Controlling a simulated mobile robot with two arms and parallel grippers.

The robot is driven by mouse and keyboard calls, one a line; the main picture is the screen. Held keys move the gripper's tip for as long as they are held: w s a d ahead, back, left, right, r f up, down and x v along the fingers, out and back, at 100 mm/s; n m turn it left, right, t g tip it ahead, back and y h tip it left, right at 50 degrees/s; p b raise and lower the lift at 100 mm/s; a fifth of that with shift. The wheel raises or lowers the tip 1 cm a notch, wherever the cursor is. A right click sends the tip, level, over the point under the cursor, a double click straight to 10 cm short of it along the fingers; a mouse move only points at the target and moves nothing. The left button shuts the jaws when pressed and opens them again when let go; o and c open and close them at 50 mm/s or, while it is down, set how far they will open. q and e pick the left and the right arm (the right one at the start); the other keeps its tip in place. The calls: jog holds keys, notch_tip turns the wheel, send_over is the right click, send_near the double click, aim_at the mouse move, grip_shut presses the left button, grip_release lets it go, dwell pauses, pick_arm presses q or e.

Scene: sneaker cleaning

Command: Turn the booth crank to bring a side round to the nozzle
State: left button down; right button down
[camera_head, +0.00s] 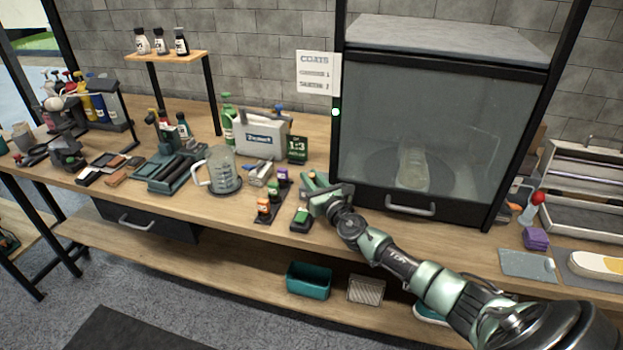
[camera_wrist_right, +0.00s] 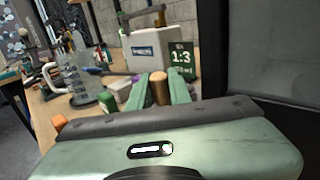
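The booth (camera_head: 440,115) stands at the right of the bench, with a dark frame and a closed clear front. Inside it, a pale sneaker (camera_head: 412,168) stands on a round turntable, seen dimly through the pane. My right gripper (camera_head: 318,184) is at the booth's lower left corner. In the right wrist view, a brown wooden knob (camera_wrist_right: 159,88), which looks like the crank's handle, sits between its two green fingers (camera_wrist_right: 159,86). The fingers appear to press on both sides of the knob. The rest of the crank is hidden. My left gripper is not in view.
A white case (camera_head: 262,138) and a green 1:3 sign (camera_head: 297,149) are behind. The booth's front handle (camera_head: 410,207) is close on the right.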

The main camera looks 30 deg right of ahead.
jog(key=shift+d+f+y+b, duration=0.15)
jog(key=shift+f+y+b, duration=0.15)
jog(key=shift+b, duration=0.5)
jog(key=shift+s+r+n+b, duration=0.1)
jog(key=shift+r+n+b, duration=0.05)
jog(key=shift+n+b, duration=0.15)
jog(key=shift+r, duration=0.1)
jog(key=c, duration=1.6)
grip_release()
jog(key=shift+o, duration=0.2)
jog(key=s, duration=0.8)
jog(key=shift+a+p, duration=0.25)
jog(key=shift+p, duration=0.05)
jog(key=shift+w, duration=0.1)
